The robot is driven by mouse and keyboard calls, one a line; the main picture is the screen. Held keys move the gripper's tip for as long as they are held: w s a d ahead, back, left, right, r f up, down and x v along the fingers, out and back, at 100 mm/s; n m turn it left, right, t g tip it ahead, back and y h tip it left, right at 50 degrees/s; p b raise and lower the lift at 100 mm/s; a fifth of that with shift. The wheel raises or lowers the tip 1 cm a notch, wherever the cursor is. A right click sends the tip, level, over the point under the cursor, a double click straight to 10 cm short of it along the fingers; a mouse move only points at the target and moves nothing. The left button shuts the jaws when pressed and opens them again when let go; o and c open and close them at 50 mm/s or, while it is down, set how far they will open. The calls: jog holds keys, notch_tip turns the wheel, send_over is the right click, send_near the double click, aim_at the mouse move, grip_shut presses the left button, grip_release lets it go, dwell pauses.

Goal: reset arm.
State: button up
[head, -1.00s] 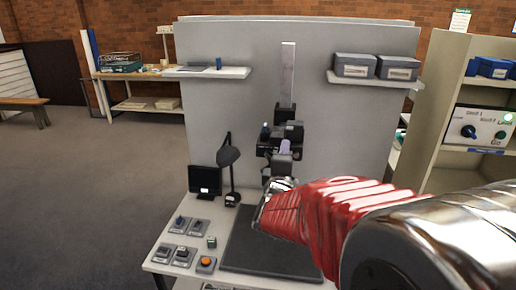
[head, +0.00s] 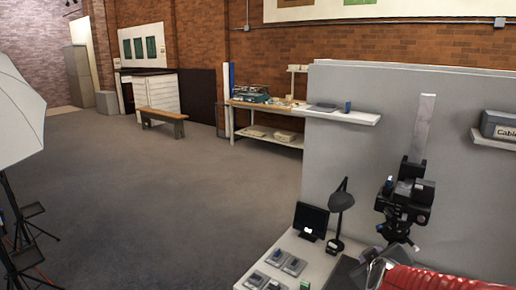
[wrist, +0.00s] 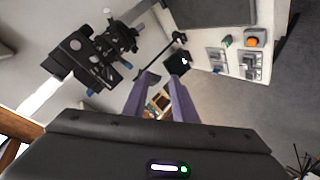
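In the wrist view my gripper (wrist: 161,77) has two purple fingers standing apart. Nothing is held between them; the background shows through the gap. The black copy-stand camera (head: 407,197) on its pale upright column stands behind the sleeve in the head view. In the wrist view this camera (wrist: 95,55) is at the upper left, apart from the fingers.
A desk lamp (head: 341,200) and small monitor (head: 311,221) stand on the bench left of the camera. Control boxes (head: 294,265) lie in front. A grey wall panel (head: 345,130) carries shelves. Open floor (head: 190,190) lies left, with a white umbrella on a stand (head: 15,120) at the edge.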

jog(key=s+a+f+m+g+y, duration=0.3)
jog(key=s+a+m+g, duration=0.1)
jog(key=s+a, duration=0.6)
jog(key=s+a+r, duration=0.2)
jog(key=s+r, duration=0.1)
jog(key=s, duration=0.3)
jog(key=s+a+r+g, duration=0.1)
jog(key=s+r, duration=0.2)
jog(key=s, duration=0.4)
jog(key=shift+a+m+g+y, duration=0.3)
jog(key=shift+a+m, duration=0.05)
jog(key=shift+m, duration=0.05)
